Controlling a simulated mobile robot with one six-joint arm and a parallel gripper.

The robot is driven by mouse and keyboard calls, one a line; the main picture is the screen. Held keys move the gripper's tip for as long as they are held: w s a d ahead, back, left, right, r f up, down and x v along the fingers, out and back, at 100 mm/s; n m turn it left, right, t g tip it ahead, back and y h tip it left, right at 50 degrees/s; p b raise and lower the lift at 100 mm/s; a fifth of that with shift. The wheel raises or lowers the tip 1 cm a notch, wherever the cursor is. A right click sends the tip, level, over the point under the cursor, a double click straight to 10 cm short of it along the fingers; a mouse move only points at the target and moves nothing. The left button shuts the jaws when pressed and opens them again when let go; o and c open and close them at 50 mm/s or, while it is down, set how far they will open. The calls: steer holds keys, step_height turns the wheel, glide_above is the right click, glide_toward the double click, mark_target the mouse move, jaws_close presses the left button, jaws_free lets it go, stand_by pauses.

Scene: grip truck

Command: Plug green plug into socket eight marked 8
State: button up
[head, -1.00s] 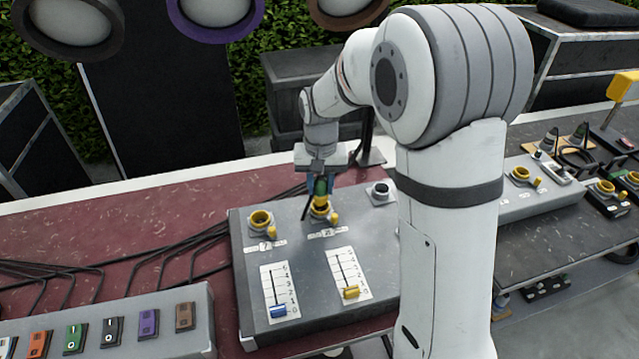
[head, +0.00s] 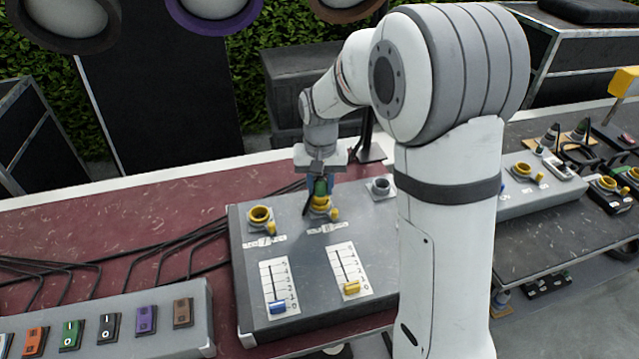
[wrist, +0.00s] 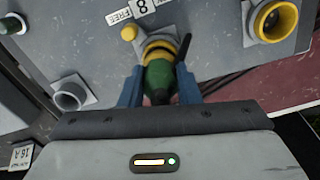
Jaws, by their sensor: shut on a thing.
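The plug's end is at the mouth of the yellow-ringed socket eight (head: 320,206), beside the label marked 8 (wrist: 143,8). The plug (head: 320,187) stands roughly upright over that socket in the head view. How deep it sits is hidden by the socket ring and the gripper.
A second yellow socket (head: 260,215) is to the left on the grey box (head: 310,255). A grey socket (head: 381,187) is to the right. Two sliders, blue (head: 277,307) and yellow (head: 351,288), are at the front. Black cables (head: 190,245) lie on the red table at left.

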steer(key=shift+f+b, duration=0.45)
steer(key=shift+f, duration=0.2)
steer(key=o, duration=1.1)
steer(key=shift+o, duration=0.5)
steer(key=shift+o, duration=1.3)
steer(key=shift+r+p, duration=1.75)
steer(key=shift+r, duration=0.75)
